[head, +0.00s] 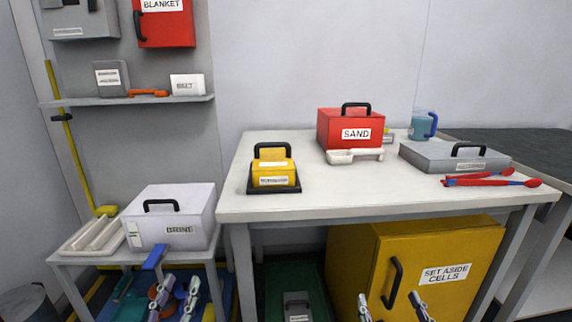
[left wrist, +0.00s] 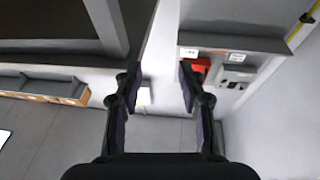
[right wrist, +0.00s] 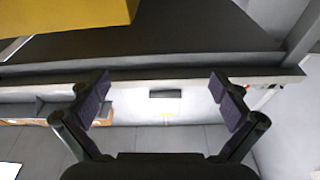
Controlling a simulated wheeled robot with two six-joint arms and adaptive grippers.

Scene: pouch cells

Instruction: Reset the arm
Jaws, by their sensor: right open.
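My left gripper (head: 178,290) shows at the bottom left of the head view, in front of the small stand below the BRINE box. In the left wrist view (left wrist: 159,82) its two fingers stand apart with nothing between them. My right gripper (head: 391,302) shows at the bottom of the head view, in front of the yellow SET ASIDE CELLS cabinet (head: 385,262). In the right wrist view (right wrist: 161,85) its fingers are wide apart and empty. Only the fingertips of both show in the head view.
A white table (head: 320,203) holds a red SAND box (head: 338,123), a yellow handled case (head: 273,175), a grey case (head: 440,157), red tongs (head: 490,181) and a blue jug (head: 421,124). The BRINE box (head: 170,217) stands on the low stand at left. The table's middle front is clear.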

